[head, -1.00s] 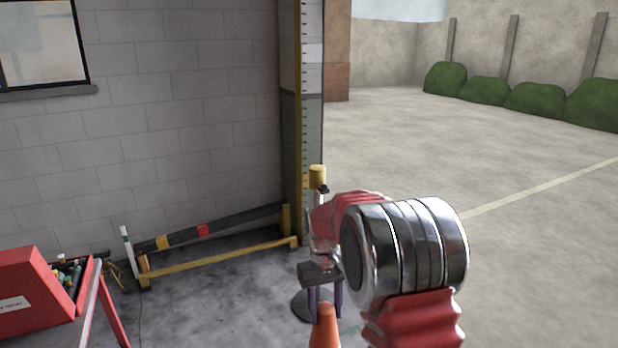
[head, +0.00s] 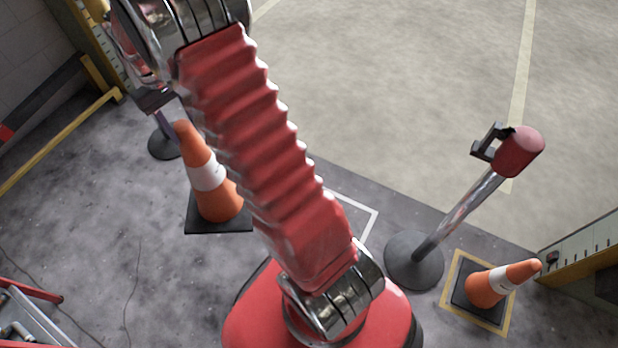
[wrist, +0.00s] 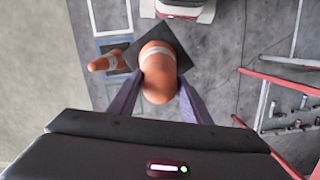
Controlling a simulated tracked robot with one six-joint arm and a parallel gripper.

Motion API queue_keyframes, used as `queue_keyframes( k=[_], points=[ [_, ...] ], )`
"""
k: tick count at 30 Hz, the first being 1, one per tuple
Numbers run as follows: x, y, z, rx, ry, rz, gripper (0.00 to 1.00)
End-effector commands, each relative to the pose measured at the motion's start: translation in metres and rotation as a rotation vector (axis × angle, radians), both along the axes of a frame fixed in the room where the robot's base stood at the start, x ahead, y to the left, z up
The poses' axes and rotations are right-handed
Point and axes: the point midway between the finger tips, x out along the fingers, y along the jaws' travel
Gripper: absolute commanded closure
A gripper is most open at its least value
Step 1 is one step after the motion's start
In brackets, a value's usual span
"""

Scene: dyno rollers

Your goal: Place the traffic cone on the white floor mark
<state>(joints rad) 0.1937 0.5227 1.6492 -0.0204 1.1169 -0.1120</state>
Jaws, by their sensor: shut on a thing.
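My gripper (wrist: 155,100) is shut on an orange traffic cone (wrist: 158,75) with a white band and a dark square base. In the head view, the held cone (head: 208,182) hangs tilted, left of my red arm. My gripper (head: 172,112) is at its tip there. The white floor mark (head: 366,228) is a square outline right of my arm, partly hidden behind it. In the wrist view, a pale outline, seemingly the white floor mark (wrist: 112,32), lies at upper left. The held cone is apart from it.
A second cone (head: 487,287) stands on a yellow mark at right, beside a post (head: 460,212) with a round base. In the wrist view, another cone (wrist: 103,63) stands on a bluish mark near a green mark (wrist: 112,88). A red-framed bench (wrist: 290,70) is at right.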

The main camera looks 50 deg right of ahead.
Motion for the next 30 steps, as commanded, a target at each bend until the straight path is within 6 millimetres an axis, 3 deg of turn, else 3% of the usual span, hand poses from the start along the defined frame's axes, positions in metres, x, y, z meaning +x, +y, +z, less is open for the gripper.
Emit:
queue_keyframes(
  k=[14, 30],
  points=[
    [-0.047, -0.106, -0.059, -0.001, 0.002, -0.168, 1.0],
    [-0.123, -0.212, -0.139, -0.004, 0.001, -0.233, 1.0]
  ],
)
